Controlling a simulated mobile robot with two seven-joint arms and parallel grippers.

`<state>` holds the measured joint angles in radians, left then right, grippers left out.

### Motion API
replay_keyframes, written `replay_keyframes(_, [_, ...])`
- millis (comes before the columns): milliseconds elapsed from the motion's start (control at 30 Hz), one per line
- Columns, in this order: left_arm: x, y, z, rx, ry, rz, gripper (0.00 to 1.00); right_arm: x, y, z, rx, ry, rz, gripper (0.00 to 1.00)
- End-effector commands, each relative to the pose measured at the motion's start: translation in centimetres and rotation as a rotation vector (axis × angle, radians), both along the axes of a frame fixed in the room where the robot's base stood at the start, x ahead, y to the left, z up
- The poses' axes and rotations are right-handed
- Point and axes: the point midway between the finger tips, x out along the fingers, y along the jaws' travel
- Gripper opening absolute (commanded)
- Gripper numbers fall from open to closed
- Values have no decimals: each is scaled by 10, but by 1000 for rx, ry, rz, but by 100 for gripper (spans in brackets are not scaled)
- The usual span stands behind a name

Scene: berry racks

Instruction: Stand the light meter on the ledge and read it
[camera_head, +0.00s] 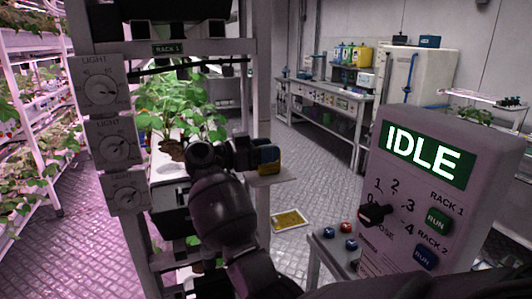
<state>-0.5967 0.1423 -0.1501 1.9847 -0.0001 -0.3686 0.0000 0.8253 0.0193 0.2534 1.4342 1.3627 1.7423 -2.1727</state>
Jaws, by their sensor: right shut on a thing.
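A pale ledge (272,179) juts out just below the block. I cannot tell whether the block touches the ledge. Its reading face is too small or turned away to read. My left gripper is not in view.
Rack 1 holds leafy plants (165,105) and several light dials (101,91). A control box (490,150) showing IDLE, with a knob and RUN buttons, stands at right. A yellow panel (290,219) lies low beyond the post. Open floor (320,165) leads to a back bench.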

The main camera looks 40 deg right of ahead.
Motion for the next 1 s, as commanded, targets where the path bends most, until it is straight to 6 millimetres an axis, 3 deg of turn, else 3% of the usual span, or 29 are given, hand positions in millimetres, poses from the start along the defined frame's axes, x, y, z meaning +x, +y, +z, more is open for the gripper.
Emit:
replay_keyframes(167, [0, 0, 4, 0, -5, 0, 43, 0, 0, 0, 0, -1, 0, 8])
replay_keyframes(200, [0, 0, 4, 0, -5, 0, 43, 0, 0, 0, 0, -1, 0, 49])
replay_keyframes(333, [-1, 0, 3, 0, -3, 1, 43, 0, 0, -1, -1, -1, 0, 69])
replay_keyframes(667, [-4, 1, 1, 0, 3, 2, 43, 0, 1, 1, -1, 0, 0, 70])
replay_keyframes(1000, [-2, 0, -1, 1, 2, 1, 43, 11, 46, 0, 1, 2, 2, 70])
